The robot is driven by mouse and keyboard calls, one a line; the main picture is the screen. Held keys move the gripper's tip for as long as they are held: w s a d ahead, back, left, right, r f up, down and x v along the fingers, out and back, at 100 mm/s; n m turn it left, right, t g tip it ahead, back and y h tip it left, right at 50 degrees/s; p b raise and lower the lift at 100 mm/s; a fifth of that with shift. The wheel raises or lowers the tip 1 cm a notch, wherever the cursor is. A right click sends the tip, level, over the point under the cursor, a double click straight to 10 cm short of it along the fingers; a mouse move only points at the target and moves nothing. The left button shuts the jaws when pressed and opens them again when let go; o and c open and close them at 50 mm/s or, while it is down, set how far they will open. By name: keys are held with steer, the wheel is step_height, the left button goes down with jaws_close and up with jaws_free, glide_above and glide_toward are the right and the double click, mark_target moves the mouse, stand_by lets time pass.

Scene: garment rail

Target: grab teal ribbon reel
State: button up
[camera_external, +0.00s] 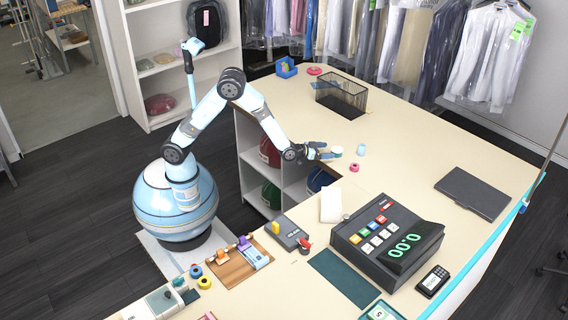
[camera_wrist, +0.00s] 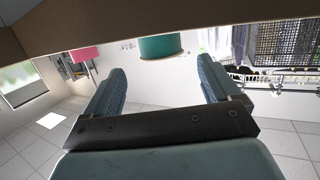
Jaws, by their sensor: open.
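The teal ribbon reel (camera_wrist: 160,47) shows at the top middle of the wrist view, whose picture looks upside down. It lies ahead of my gripper (camera_wrist: 162,84), between the lines of the two blue fingers, and its upper part in the picture is cut off by a dark band. My gripper (camera_external: 322,152) is open, low over the counter in the external view. A small pale-topped round thing (camera_external: 336,150) sits at its fingertips there; its colour is too washed out to be sure it is the reel. The fingers do not visibly touch the reel.
A pink reel (camera_external: 354,168) and a pale blue item (camera_external: 361,150) stand close by on the counter. A black mesh basket (camera_external: 341,97) is behind. A white card (camera_external: 331,205) and a large till (camera_external: 386,240) are in front.

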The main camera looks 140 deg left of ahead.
mark_target(335, 150)
steer(key=shift+f+x, duration=0.2)
steer(key=shift+x, duration=2.6)
steer(key=shift+s, duration=0.1)
steer(key=c, duration=1)
steer(key=shift+r, duration=0.1)
